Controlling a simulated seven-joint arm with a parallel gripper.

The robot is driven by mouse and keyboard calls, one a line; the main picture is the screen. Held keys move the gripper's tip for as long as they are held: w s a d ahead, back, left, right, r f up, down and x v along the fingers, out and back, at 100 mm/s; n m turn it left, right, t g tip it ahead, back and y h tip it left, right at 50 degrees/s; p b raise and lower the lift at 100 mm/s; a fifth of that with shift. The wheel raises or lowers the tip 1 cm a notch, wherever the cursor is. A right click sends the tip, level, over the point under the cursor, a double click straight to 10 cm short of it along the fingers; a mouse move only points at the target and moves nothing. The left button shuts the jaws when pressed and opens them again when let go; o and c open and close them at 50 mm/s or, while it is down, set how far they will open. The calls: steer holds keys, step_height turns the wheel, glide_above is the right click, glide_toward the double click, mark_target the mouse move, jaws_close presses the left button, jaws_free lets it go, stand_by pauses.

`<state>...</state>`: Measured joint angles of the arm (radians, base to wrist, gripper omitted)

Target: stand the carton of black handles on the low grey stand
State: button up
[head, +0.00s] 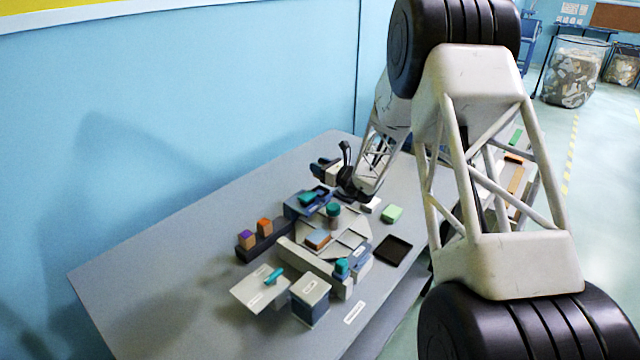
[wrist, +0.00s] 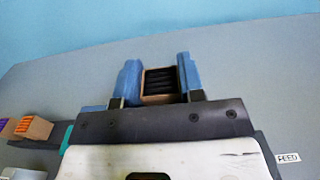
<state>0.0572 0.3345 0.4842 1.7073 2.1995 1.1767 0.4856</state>
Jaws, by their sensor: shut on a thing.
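My gripper (wrist: 159,82) is shut on a small open brown carton of black handles (wrist: 160,86). Its blue fingers press the carton's two sides in the wrist view. In the head view my gripper (head: 324,169) is toward the back of the table, and the carton cannot be made out clearly there. A low dark grey stand (head: 245,255) is at the left of the table group, apart from my gripper. It bears a carton with purple contents (head: 247,238) and one with orange contents (head: 265,227). These two cartons also show at the wrist view's left edge.
A blue bin with a teal thing (head: 307,200) is just in front of my gripper. The table's left side is clear.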

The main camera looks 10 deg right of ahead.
steer(key=shift+f, duration=1.1)
steer(key=shift+f, duration=2.35)
steer(key=shift+f, duration=0.15)
steer(key=o, duration=0.9)
